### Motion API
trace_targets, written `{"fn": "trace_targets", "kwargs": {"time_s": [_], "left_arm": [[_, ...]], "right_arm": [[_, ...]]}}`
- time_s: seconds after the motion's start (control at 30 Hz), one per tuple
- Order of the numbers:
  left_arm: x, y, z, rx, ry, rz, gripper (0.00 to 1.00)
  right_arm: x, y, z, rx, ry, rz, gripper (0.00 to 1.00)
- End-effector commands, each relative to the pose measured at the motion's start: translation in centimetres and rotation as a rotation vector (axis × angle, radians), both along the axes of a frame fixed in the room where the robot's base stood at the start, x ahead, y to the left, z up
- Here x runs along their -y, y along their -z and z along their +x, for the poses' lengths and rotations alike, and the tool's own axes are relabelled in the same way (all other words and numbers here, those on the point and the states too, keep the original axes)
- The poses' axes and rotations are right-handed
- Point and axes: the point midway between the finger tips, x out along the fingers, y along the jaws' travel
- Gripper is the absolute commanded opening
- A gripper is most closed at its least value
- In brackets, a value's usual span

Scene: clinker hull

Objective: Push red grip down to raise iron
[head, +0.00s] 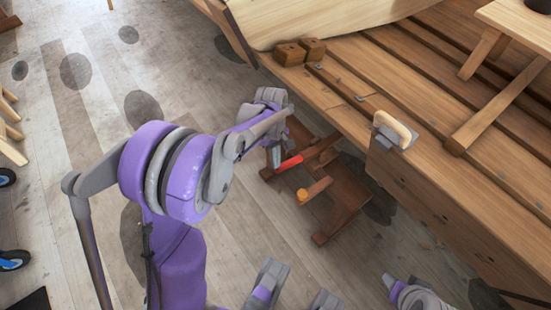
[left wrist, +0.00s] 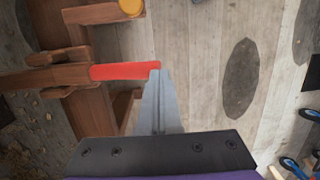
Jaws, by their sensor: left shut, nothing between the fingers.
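The red grip (head: 289,164) is the end of a wooden lever on a low brown wooden stand (head: 341,212) beside the plank bench. In the left wrist view the red grip (left wrist: 118,71) runs level from the wooden arm toward the fingers. My left gripper (head: 276,157) is shut and empty, its grey fingers pointing down at the free end of the grip. In the left wrist view the fingertips (left wrist: 156,72) overlap that end; I cannot tell whether they touch it. I cannot make out the iron.
A yellow-ended peg (head: 304,194) sticks out of the stand just below the red grip.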

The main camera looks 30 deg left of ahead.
Motion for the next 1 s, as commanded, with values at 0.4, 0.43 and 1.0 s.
{"fn": "trace_targets", "kwargs": {"time_s": [0.4,0.43,1.0], "left_arm": [[-0.8,6.4,-1.8,0.204,-0.001,-0.084,0.0],[-0.8,6.7,-1.9,0.204,0.0,-0.085,0.0],[-1.0,6.7,-2.0,0.204,0.003,-0.077,0.0]], "right_arm": [[0.0,4.1,0.5,-0.013,0.0,0.0,0.5],[0.0,4.3,0.5,-0.014,0.0,0.0,0.5],[0.0,4.0,0.4,-0.013,0.0,0.0,0.5]]}}
